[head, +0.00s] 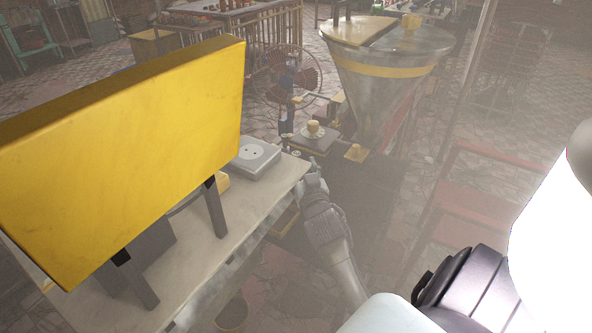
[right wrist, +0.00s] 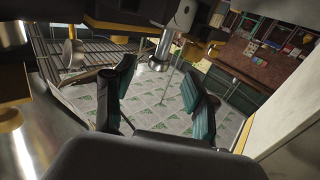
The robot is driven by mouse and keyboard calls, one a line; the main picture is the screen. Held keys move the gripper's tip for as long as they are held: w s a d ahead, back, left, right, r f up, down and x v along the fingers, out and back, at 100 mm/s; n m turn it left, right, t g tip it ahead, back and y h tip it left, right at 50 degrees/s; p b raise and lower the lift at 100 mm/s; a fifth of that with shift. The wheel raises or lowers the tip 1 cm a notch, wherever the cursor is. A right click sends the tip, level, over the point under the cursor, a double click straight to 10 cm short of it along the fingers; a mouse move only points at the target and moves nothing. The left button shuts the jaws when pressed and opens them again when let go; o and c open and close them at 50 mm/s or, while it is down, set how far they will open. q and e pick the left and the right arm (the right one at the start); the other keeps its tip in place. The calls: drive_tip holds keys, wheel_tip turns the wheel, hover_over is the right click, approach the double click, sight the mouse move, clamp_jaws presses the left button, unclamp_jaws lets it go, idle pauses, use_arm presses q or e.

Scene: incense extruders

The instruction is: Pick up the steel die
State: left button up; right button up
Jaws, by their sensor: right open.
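A pale round disc with small dark holes (head: 252,151) lies on a square grey block on the tabletop (head: 240,238). It may be the steel die, but I cannot be sure at this size. My right gripper (head: 314,176) is at the table's far right corner, to the right of the disc and apart from it. In the right wrist view, my right gripper (right wrist: 158,88) has its dark teal fingers spread with nothing between them. A shiny metal cylinder (right wrist: 160,52) shows beyond the fingers there. My left gripper is not in view.
A large yellow panel (head: 130,150) on grey legs hides much of the table. Beyond the table stand a metal hopper (head: 385,85), a fan (head: 287,78) and a small platform with a brass-coloured cup (head: 314,126). A red frame (head: 480,190) stands at right.

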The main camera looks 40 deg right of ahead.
drive_tip(key=x, duration=0.5)
drive_tip(key=shift+w+d+f+p, duration=0.1)
drive_tip(key=shift+w+f+p, duration=0.05)
drive_tip(key=shift+f+p, duration=0.15)
drive_tip(key=shift+r, duration=0.1)
clamp_jaws()
